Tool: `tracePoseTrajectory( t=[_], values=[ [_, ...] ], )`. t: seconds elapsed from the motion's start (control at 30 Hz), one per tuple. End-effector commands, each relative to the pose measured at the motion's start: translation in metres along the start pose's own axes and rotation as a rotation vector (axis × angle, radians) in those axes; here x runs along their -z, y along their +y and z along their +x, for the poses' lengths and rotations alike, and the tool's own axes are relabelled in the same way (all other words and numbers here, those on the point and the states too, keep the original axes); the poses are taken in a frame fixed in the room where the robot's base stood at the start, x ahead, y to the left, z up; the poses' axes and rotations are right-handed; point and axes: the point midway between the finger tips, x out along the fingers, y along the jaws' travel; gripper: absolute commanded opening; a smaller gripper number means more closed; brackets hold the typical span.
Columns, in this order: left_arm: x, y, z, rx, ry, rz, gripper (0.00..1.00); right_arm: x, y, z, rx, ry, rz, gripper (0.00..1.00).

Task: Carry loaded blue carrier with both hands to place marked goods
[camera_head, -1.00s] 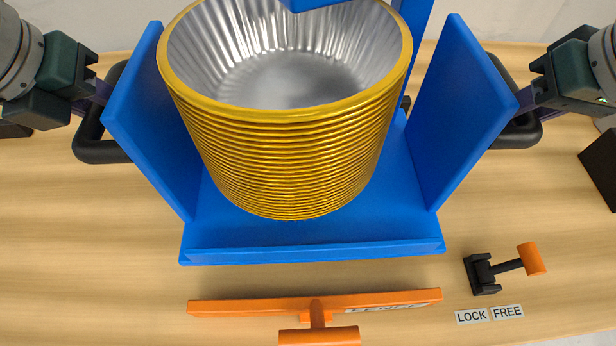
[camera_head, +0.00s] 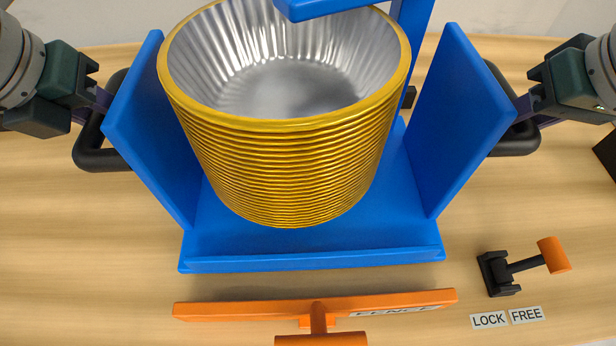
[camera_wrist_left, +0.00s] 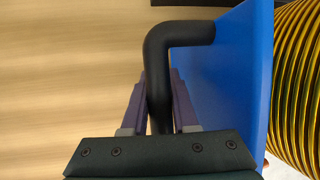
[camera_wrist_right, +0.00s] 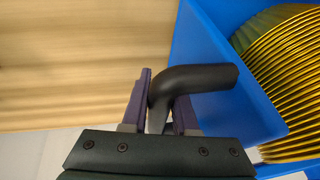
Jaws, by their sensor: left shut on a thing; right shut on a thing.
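The blue carrier (camera_head: 310,258) fills the middle of the head view, with a side wall at left and right and a blue part overhead. It holds a tall stack of gold-rimmed foil cups (camera_head: 290,170), open side up. My left gripper (camera_head: 95,105) is shut on the black handle (camera_wrist_left: 160,70) on the carrier's left wall. My right gripper (camera_head: 525,105) is shut on the black handle (camera_wrist_right: 195,80) on its right wall. Both wrist views show the fingers on either side of the handle bars. The stack hides much of the carrier floor.
An orange fence (camera_head: 250,309) lies on the wooden table (camera_head: 90,240) in front of the carrier. A black clamp with an orange knob (camera_head: 553,255) stands at right, by LOCK (camera_head: 488,320) and FREE (camera_head: 526,315) labels. A dark block (camera_head: 606,155) is at the right edge.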

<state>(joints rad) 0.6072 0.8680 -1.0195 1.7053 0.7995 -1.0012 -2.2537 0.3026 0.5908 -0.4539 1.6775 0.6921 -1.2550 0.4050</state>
Motion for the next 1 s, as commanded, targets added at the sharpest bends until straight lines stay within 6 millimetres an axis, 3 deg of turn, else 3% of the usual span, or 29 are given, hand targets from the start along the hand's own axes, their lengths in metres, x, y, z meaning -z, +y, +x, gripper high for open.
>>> tracePoseTrajectory(
  t=[0.13,0.17,0.4,0.77,1.0],
  values=[
    [0.002,0.004,0.01,-0.003,-0.006,0.0,0.0,-0.002,0.004,0.01,-0.003,0.008,0.0,0.0],
    [0.003,0.004,0.008,-0.006,0.0,-0.001,0.31,-0.003,0.004,0.008,-0.005,0.002,0.001,0.31],
    [0.003,0.003,0.007,-0.003,0.0,0.0,0.57,-0.003,0.003,0.007,-0.003,0.001,0.0,0.57],
    [0.002,0.002,0.0,-0.001,-0.002,0.001,0.57,-0.003,0.002,0.007,-0.001,0.0,0.0,0.57],
    [0.002,0.003,-0.045,-0.003,-0.004,0.004,0.57,-0.003,0.002,0.007,0.0,0.0,0.0,0.57]
  ],
)
